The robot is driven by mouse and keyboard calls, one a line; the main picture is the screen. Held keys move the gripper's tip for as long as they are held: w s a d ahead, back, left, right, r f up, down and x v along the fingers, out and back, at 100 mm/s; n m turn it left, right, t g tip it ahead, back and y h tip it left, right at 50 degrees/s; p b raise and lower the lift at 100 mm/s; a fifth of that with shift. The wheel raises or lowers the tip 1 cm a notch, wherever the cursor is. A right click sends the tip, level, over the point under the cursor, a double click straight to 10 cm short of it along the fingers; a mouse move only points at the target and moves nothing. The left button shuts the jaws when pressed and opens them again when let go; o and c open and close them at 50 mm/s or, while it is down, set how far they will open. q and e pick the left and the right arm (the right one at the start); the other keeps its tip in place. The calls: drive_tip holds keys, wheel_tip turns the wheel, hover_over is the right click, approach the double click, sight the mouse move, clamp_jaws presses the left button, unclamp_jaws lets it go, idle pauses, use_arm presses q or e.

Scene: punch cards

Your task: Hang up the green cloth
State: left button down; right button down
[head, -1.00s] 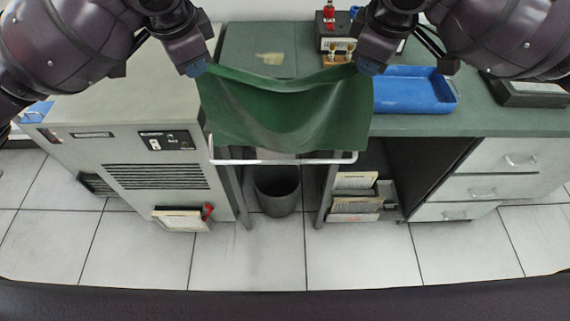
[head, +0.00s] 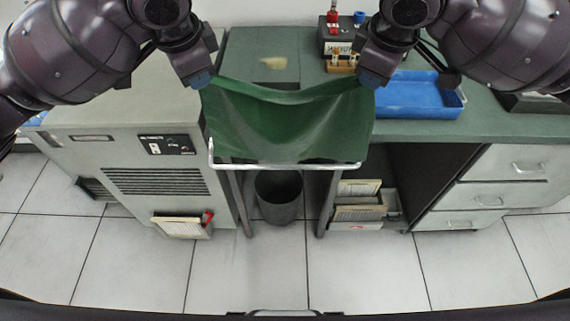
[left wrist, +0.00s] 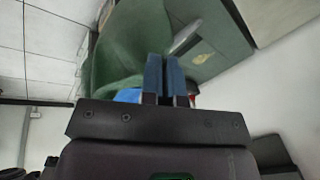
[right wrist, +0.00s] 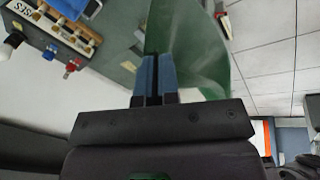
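The green cloth (head: 290,125) hangs stretched between my two grippers in the head view, sagging in the middle. My left gripper (head: 201,80) is shut on its upper left corner, and my right gripper (head: 370,80) is shut on its upper right corner. The cloth also shows in the left wrist view (left wrist: 130,45) and the right wrist view (right wrist: 195,45), at the closed blue fingertips. A pale metal rail (head: 285,166) runs along the front of the bench. The cloth's lower edge is at the rail; I cannot tell whether they touch.
A grey cabinet (head: 120,115) stands left. A green bench (head: 430,128) carries a blue tray (head: 415,95) and a dark box (head: 338,45) with red and blue knobs. A bin (head: 279,198) and card boxes (head: 357,212) are below. The floor in front is clear.

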use_arm(q)
drive_tip(key=shift+a, duration=0.1)
use_arm(e)
drive_tip(key=shift+d, duration=0.1)
